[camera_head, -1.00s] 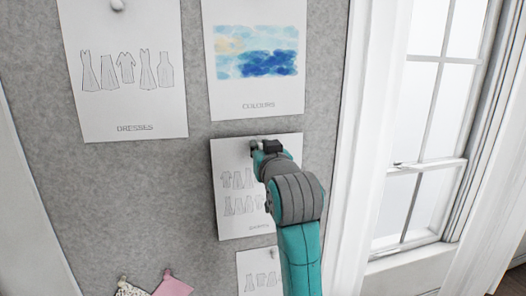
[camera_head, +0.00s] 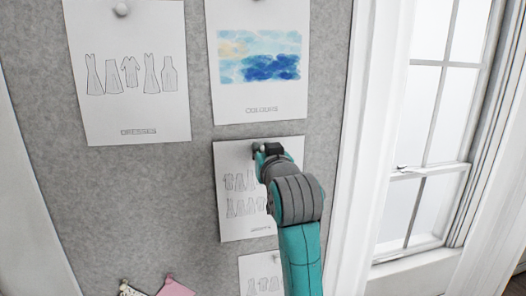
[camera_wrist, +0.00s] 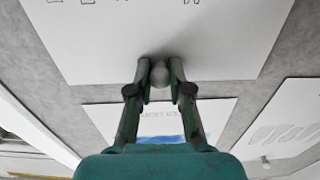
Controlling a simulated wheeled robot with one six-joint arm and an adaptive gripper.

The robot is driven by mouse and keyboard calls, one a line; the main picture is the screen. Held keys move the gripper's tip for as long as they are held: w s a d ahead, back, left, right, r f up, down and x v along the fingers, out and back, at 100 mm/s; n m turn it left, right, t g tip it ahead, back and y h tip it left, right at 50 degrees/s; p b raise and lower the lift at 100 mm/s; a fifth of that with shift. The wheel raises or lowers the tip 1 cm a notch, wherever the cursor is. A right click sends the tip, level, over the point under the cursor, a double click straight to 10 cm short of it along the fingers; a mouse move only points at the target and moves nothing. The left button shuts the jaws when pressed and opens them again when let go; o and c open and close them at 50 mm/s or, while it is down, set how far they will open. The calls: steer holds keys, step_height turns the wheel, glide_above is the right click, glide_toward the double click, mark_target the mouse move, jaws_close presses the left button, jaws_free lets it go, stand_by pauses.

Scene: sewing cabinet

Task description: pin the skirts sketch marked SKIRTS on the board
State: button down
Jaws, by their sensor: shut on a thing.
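A white sheet (camera_head: 232,208) with rows of small garment drawings lies against the grey board (camera_head: 165,195), below the COLOURS sheet. Its label is too small to read surely, and my arm covers its right part. My gripper (camera_head: 266,149) is at the sheet's upper edge area. In the wrist view my gripper (camera_wrist: 160,88) is shut on a pale round-headed pin (camera_wrist: 160,76), which is up against the sheet (camera_wrist: 215,45) near its edge. A dark shadow lies around the pin. Whether its point is in the board is hidden.
The COLOURS sheet (camera_head: 255,100) hangs just above, and the DRESSES sheet (camera_head: 130,110) at upper left with a round pin (camera_head: 122,9). Another sheet (camera_head: 258,270) is below, partly behind my arm. Fabric swatches (camera_head: 172,288) are at the bottom. A window (camera_head: 430,140) is at right.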

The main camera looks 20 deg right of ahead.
steer(key=shift+w, duration=0.35)
stand_by(0.3)
steer(key=c, duration=1)
jaws_free()
